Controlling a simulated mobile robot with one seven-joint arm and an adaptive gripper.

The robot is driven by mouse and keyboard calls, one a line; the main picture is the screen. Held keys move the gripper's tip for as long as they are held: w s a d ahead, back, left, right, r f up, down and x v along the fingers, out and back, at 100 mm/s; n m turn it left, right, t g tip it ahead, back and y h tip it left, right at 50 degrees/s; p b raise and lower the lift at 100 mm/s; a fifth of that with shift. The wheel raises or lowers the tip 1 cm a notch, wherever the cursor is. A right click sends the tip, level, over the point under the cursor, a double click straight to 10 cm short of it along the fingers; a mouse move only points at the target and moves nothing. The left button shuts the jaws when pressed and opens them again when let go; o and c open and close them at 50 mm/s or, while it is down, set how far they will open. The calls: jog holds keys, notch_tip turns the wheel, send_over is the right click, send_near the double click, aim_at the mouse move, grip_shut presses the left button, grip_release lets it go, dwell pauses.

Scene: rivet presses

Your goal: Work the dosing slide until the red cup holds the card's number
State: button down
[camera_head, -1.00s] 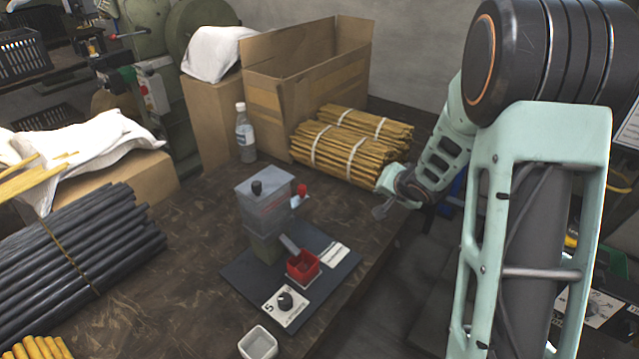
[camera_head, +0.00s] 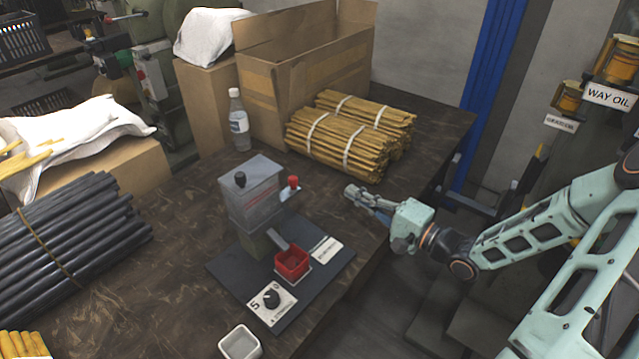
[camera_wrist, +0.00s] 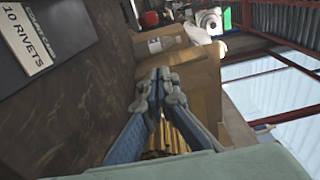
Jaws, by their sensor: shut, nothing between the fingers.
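The dosing device is a clear-walled hopper (camera_head: 252,195) with a dark knob on top, on a dark baseplate (camera_head: 228,270). Its slide has a red knob (camera_head: 292,182) sticking out at the right. A short chute (camera_head: 278,239) slopes down to the red cup (camera_head: 291,262); the cup's contents are too small to tell. A white card (camera_head: 327,250) lies on the plate right of the cup; in the wrist view the card (camera_wrist: 25,35) reads "10 RIVETS". My gripper (camera_head: 352,190) is shut and empty, above the table to the right of the red knob, apart from it.
A dial plate (camera_head: 271,301) marked "5" sits at the plate's front. A white cup (camera_head: 240,343) stands in front. Bundled yellow rods (camera_head: 340,145), a cardboard box (camera_head: 280,90) and a bottle (camera_head: 238,122) stand behind. Black rods (camera_head: 60,240) lie at left.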

aim_at(287, 189)
jog(key=w+a+b, duration=0.2)
jog(key=w+a, duration=0.2)
jog(key=a, duration=0.6)
jog(key=shift+w+a, duration=0.15)
jog(key=shift+a, duration=0.2)
jog(key=shift+s+a+p, duration=0.45)
jog(key=shift+s+a, duration=1)
jog(key=shift+s, duration=0.25)
jog(key=shift+w, duration=0.1)
